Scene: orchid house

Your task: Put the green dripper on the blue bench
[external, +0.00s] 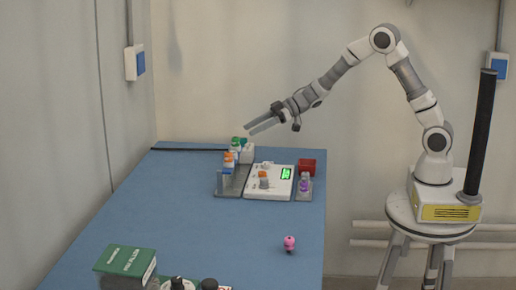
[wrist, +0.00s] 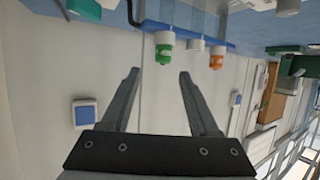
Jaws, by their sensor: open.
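The green dripper, with a white and green top, shows in the wrist view (wrist: 165,47), hanging inverted in that picture beside an orange-topped dripper (wrist: 217,57). In the external view the green dripper (external: 235,146) is small, behind the orange-topped one at the grey rack (external: 233,190). The blue bench (external: 190,222) carries the rack and has a wide bare top. My gripper (external: 250,130) is open and empty, in the air above the bench's far end, close above the drippers. In the wrist view its fingers (wrist: 160,74) are spread, with the green dripper beyond their tips, apart from them.
A white instrument with a lit green display (external: 286,173) stands right of the rack. A red box (external: 307,167) and a small holder with a purple item (external: 304,186) are at the right edge. A pink-topped item (external: 289,242) and a green box (external: 126,262) stand nearer the front.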

